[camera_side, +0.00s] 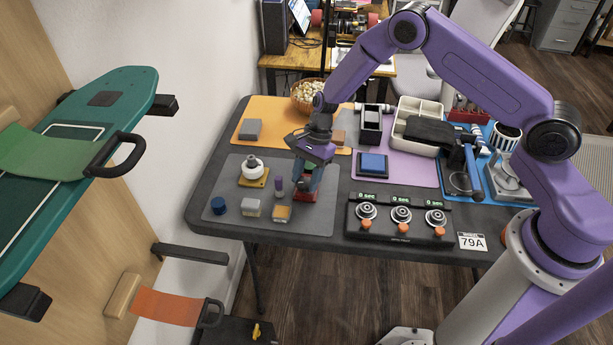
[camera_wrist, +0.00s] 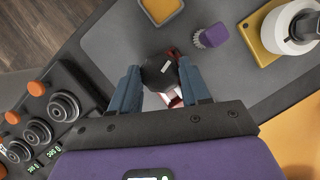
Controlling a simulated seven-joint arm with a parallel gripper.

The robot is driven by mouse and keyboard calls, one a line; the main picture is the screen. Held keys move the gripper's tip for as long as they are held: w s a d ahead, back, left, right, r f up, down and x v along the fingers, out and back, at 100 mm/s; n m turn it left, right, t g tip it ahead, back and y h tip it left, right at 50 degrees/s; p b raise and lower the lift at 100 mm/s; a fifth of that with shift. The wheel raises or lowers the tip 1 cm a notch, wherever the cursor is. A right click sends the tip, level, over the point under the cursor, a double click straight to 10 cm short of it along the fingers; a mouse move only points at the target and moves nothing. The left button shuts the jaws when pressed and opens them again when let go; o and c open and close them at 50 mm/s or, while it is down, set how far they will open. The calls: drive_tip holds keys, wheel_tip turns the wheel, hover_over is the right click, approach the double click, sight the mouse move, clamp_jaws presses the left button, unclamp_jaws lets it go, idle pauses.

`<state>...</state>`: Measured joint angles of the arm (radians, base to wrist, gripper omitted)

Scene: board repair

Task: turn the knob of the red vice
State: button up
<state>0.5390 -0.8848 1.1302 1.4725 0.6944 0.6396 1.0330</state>
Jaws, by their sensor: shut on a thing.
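The red vice (camera_side: 306,196) sits on the grey mat, low beneath my gripper. My gripper (camera_side: 307,179) points down over it and hides most of it in the side view. In the wrist view, the dark round knob (camera_wrist: 158,72) lies between the two blue-grey fingers of my gripper (camera_wrist: 160,82), which is shut on it. Bits of the vice's red and pale body (camera_wrist: 174,98) show beside and below the knob. The turn angle of the knob cannot be told.
The purple-handled brush (camera_side: 278,186) and a yellow-topped block (camera_side: 282,214) stand close by on the grey mat (camera_side: 236,190). A white roll on a yellow base (camera_side: 253,171) is further left. The panel with several dials (camera_side: 398,222) lies to the right.

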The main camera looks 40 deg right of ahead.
drive_tip(key=n+g, duration=0.1)
drive_tip(key=n, duration=0.2)
drive_tip(key=n+g+h, duration=0.1)
drive_tip(key=n, duration=0.3)
drive_tip(key=shift+w+a+h, duration=0.15)
drive_tip(key=shift+w+h, duration=0.05)
drive_tip(key=shift+h, duration=0.1)
drive_tip(key=n+h, duration=0.1)
drive_tip(key=n, duration=0.2)
drive_tip(key=shift+n+g, duration=0.4)
drive_tip(key=n+h, duration=0.2)
drive_tip(key=n, duration=0.2)
drive_tip(key=shift+a, duration=0.2)
drive_tip(key=n+h, duration=0.1)
drive_tip(key=n, duration=0.2)
drive_tip(key=n+h, duration=0.1)
drive_tip(key=n, duration=0.1)
drive_tip(key=shift+a+n, duration=0.15)
drive_tip(key=shift+n, duration=0.25)
drive_tip(key=shift+n+t+h, duration=0.35)
drive_tip(key=shift+n+t, duration=0.05)
drive_tip(key=shift+n, duration=0.75)
drive_tip(key=shift+n+t+h, duration=0.35)
drive_tip(key=shift+n+t, duration=0.05)
drive_tip(key=shift+n, duration=0.75)
drive_tip(key=o, duration=1.1)
drive_tip(key=shift+s, duration=0.1)
drive_tip(key=shift+c, duration=0.2)
